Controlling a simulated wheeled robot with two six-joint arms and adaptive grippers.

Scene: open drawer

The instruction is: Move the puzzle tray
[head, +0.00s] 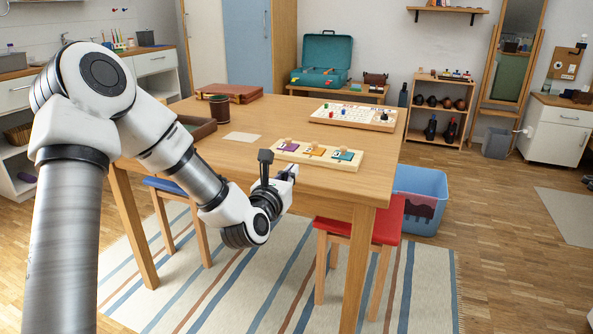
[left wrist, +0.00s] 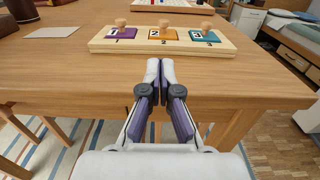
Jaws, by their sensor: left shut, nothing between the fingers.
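The puzzle tray (head: 319,154) is a pale wooden board near the table's front right edge. It carries a purple, an orange and a teal piece, each with a round wooden knob. In the left wrist view the puzzle tray (left wrist: 246,50) lies just beyond the fingertips, with the pieces numbered 1, 2 and 3. My left gripper (left wrist: 160,68) is shut and empty. It is in front of the table edge, apart from the tray and centred roughly on its middle piece. In the head view the left gripper (head: 287,172) is partly hidden by its own wrist. My right gripper is not in view.
The wooden table (head: 240,112) also holds a white board with small coloured pieces (head: 353,115), a dark tray (head: 197,127), a brown case (head: 229,92), a dark cup and a pale card (head: 242,138). A red stool (head: 388,222) and blue bin (head: 424,185) stand below.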

